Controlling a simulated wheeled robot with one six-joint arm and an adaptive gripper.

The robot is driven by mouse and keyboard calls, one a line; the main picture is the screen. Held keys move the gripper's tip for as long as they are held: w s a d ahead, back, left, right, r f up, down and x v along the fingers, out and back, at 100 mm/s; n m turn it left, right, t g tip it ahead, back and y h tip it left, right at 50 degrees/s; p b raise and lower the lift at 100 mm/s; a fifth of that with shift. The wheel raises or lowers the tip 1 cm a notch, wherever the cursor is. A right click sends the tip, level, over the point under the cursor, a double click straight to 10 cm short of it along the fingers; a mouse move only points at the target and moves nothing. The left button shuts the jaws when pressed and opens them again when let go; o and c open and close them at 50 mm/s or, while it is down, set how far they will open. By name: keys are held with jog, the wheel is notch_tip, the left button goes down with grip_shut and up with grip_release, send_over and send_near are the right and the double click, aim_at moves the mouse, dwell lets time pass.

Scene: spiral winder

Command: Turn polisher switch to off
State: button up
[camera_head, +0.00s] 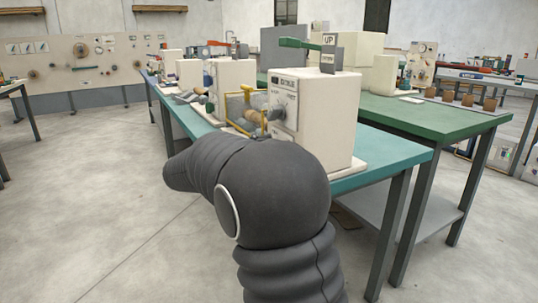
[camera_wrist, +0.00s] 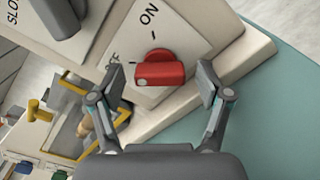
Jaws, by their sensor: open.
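The red switch (camera_wrist: 160,72) sits on a white label plate (camera_wrist: 177,30) in the wrist view. The plate reads ON at the top, and a partly hidden word that looks like OFF is at the left, each with a short tick. The switch's bar lies roughly level across the picture; I cannot tell for certain which tick it points at. My gripper (camera_wrist: 161,84) is open, with one finger on each side of the switch and visible gaps to both. In the head view, my arm hides the gripper and the switch.
A cream machine (camera_head: 330,110) with a front dial stands on the teal bench (camera_head: 395,158). Near the switch are a dark grey knob (camera_wrist: 62,15) beside the word SLOW and a yellow frame (camera_wrist: 100,140). A green bench (camera_head: 440,122) stands behind. Floor at left is clear.

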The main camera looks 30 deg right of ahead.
jog(key=a, duration=1.2)
jog(key=shift+s, duration=0.2)
jog(key=shift+s, duration=0.1)
